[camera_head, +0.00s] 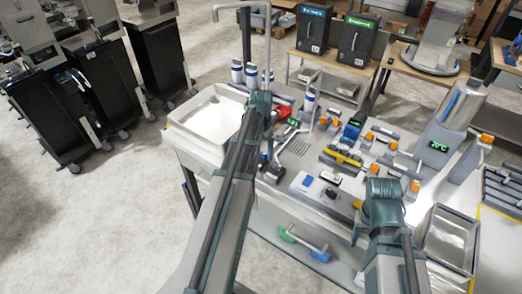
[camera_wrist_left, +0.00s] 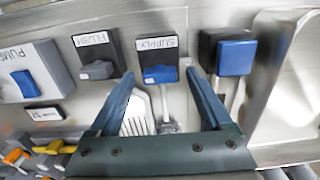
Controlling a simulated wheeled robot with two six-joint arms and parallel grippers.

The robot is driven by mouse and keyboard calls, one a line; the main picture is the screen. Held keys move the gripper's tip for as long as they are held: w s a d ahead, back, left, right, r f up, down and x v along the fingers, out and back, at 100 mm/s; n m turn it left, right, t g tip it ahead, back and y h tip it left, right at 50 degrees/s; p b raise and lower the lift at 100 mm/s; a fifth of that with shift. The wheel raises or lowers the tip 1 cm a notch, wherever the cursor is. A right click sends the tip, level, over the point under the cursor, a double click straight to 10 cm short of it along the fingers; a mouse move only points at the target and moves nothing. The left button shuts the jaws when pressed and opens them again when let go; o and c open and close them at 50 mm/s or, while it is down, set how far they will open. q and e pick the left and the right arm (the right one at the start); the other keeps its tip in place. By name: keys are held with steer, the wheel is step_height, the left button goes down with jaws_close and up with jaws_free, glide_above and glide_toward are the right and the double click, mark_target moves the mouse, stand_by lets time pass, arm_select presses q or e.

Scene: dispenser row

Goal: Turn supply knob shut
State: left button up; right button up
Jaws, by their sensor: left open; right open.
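The supply knob (camera_wrist_left: 160,74) is a blue knob on a dark square base, under a white label reading SUPPLY, in the left wrist view. My left gripper (camera_wrist_left: 159,82) is open, its two blue-grey fingers apart with the knob between their tips in the picture; I cannot tell whether they touch it. I cannot make out the supply knob in the head view, where my left arm (camera_head: 240,150) reaches over the bench. My right gripper (camera_head: 384,192) is over the bench's right part; its fingers are hard to make out.
Left of the supply knob is a flush knob (camera_wrist_left: 97,69), then a pump switch (camera_wrist_left: 25,83). Another blue knob (camera_wrist_left: 235,57) is close on the right. A white basin (camera_head: 207,122) and a metal tray (camera_head: 449,238) flank the cluttered bench.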

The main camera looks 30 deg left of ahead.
mark_target(262, 153)
arm_select(q)
steer(key=shift+r, duration=0.1)
arm_select(e)
steer(key=shift+r, duration=0.15)
arm_select(q)
step_height(262, 153, up, 14)
steer(key=p, duration=1.4)
arm_select(e)
step_height(262, 153, up, 14)
steer(key=shift+f, duration=0.2)
arm_select(q)
steer(key=shift+f, duration=0.2)
steer(key=s+d+f+m+b, duration=0.1)
steer(key=s+d+f+b, duration=0.3)
steer(key=d, duration=0.6)
steer(key=s+d+f+m+b, duration=0.1)
steer(key=s+d+f+b, duration=0.3)
steer(key=s+d, duration=0.3)
steer(key=s+d+f+y+b, duration=0.1)
steer(key=s+d+f+b, duration=0.2)
steer(key=d, duration=1)
steer(key=shift+s+d+f+m+b, duration=0.25)
steer(key=shift+s+f+m+b, duration=0.25)
steer(key=shift+s, duration=0.7)
arm_select(e)
step_height(262, 153, down, 12)
arm_select(q)
steer(key=shift+r, duration=0.1)
arm_select(e)
steer(key=shift+c, duration=0.3)
